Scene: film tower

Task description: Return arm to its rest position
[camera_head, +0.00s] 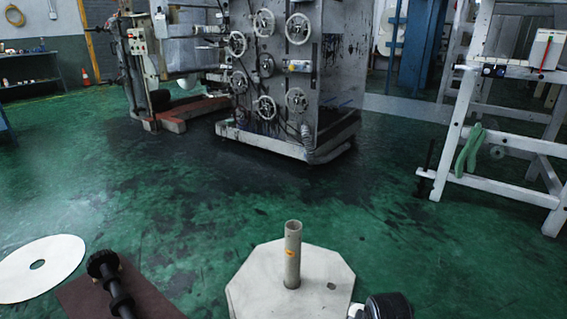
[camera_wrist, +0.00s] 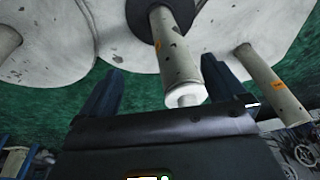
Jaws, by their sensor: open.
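My gripper (camera_wrist: 162,70) shows in the wrist view as two dark blue fingers spread apart. It is open. A pale post (camera_wrist: 177,50) with a white end reaches into the view between the fingers; I cannot tell how near it is, and the fingers do not close on it. A dark rounded part at the bottom edge of the head view (camera_head: 388,306) may belong to my arm; the fingers do not show there.
An octagonal pale plate (camera_head: 255,285) with an upright post (camera_head: 292,252) stands in front. A white disc (camera_head: 35,268) and a black ringed shaft (camera_head: 115,285) are at left. A machine (camera_head: 285,75) and white frame (camera_head: 460,130) stand behind. Green floor between is clear.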

